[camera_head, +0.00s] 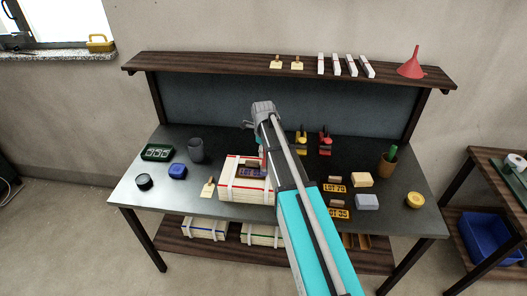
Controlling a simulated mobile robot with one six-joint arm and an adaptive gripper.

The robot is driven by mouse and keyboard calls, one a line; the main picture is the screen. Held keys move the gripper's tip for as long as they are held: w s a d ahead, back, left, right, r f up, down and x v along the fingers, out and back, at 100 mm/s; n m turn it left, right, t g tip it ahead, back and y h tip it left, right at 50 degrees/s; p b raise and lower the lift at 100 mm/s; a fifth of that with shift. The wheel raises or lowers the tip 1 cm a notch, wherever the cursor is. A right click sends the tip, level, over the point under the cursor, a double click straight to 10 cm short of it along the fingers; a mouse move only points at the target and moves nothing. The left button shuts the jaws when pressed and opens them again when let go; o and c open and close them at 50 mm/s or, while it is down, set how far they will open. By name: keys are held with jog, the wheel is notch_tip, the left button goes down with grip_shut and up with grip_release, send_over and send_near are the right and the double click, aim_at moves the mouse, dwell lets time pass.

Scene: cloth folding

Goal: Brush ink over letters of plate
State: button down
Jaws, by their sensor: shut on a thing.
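A pale wooden crate (232,192) with white straps and a red line on it stands near the middle of the workbench. My gripper (262,150) points down over the plate's right end. It is shut on a slim tool, apparently the brush, mostly hidden by the gripper; I cannot tell whether its tip touches the plate. Two more orange letter plates, LOT 20 (335,189) and LOT 35 (338,212), lie right of my arm.
Yellow and red tools (325,141) stand behind; a brown pot (387,165) and yellow roll (414,200) are right.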

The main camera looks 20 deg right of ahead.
jog(key=shift+a, duration=0.15)
jog(key=shift+w+a, duration=0.35)
jog(key=shift+a, duration=0.5)
jog(key=shift+w+a, duration=0.35)
jog(key=shift+a, duration=0.45)
jog(key=shift+w+a+f, duration=0.1)
jog(key=shift+w+a, duration=0.25)
jog(key=shift+a, duration=0.55)
jog(key=shift+w+a, duration=0.35)
jog(key=shift+a, duration=0.5)
jog(key=shift+a, duration=0.1)
jog(key=a, duration=0.1)
jog(key=w+a, duration=0.1)
jog(key=a, duration=0.1)
jog(key=shift+w+a, duration=0.15)
jog(key=shift+w, duration=0.1)
